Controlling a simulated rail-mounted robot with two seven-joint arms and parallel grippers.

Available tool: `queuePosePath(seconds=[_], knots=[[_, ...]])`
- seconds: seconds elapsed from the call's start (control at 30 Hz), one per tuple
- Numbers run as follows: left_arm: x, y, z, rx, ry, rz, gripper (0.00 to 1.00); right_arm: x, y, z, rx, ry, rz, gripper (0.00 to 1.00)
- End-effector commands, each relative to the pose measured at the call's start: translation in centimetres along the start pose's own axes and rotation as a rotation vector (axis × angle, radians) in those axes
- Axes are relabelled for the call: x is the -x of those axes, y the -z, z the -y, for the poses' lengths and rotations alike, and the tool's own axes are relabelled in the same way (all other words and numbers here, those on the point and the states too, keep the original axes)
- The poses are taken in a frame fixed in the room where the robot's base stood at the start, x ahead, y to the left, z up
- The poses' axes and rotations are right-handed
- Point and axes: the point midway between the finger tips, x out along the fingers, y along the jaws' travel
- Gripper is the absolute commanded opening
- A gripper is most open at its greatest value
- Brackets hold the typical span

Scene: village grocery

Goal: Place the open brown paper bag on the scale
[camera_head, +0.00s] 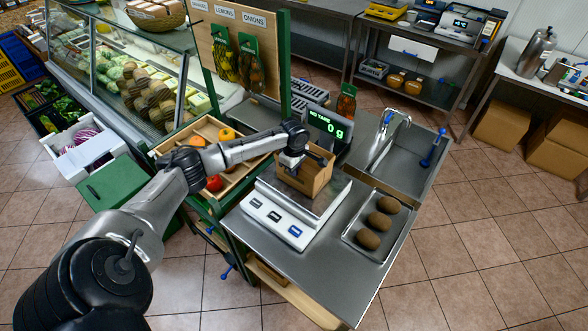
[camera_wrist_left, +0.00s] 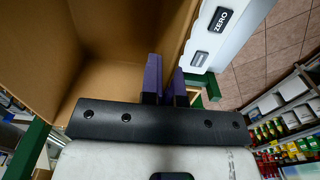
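The open brown paper bag (camera_head: 318,178) is upright over the plate of the white scale (camera_head: 268,222). Whether its bottom touches the plate is hard to tell; the green display (camera_head: 328,125) reads 0 g. My left gripper (camera_head: 290,163) is at the bag's near left rim. In the left wrist view its purple fingertips (camera_wrist_left: 165,84) are close together with the wall of the bag (camera_wrist_left: 100,45) between them. The bag's inside looks empty there. The scale's edge with a ZERO button (camera_wrist_left: 215,30) also shows. My right gripper is not in view.
A metal tray (camera_head: 350,238) with three brown round items lies right of the scale on the steel counter (camera_head: 320,285). A wooden produce crate (camera_head: 165,150) and an upright sign board (camera_head: 215,50) stand left and behind.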

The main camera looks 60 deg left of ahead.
Motion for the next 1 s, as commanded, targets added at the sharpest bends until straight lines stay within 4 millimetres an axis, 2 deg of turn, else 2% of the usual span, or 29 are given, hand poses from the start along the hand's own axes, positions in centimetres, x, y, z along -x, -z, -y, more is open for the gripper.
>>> queuePosePath(seconds=[0.37, 0.63, 0.9, 1.0], knots=[[-0.25, 0.02, -0.02, 0.001, 0.000, 0.000, 0.00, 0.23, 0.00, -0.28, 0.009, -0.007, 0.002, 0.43], [-0.29, 0.04, -0.04, 0.000, -0.001, -0.001, 0.27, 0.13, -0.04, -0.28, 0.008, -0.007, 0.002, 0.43], [-0.20, 0.04, -0.06, 0.000, -0.002, -0.001, 0.28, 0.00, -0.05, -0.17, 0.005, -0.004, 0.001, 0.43], [0.57, 0.01, -0.08, -0.001, -0.003, 0.000, 0.28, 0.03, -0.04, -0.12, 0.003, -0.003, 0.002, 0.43]])
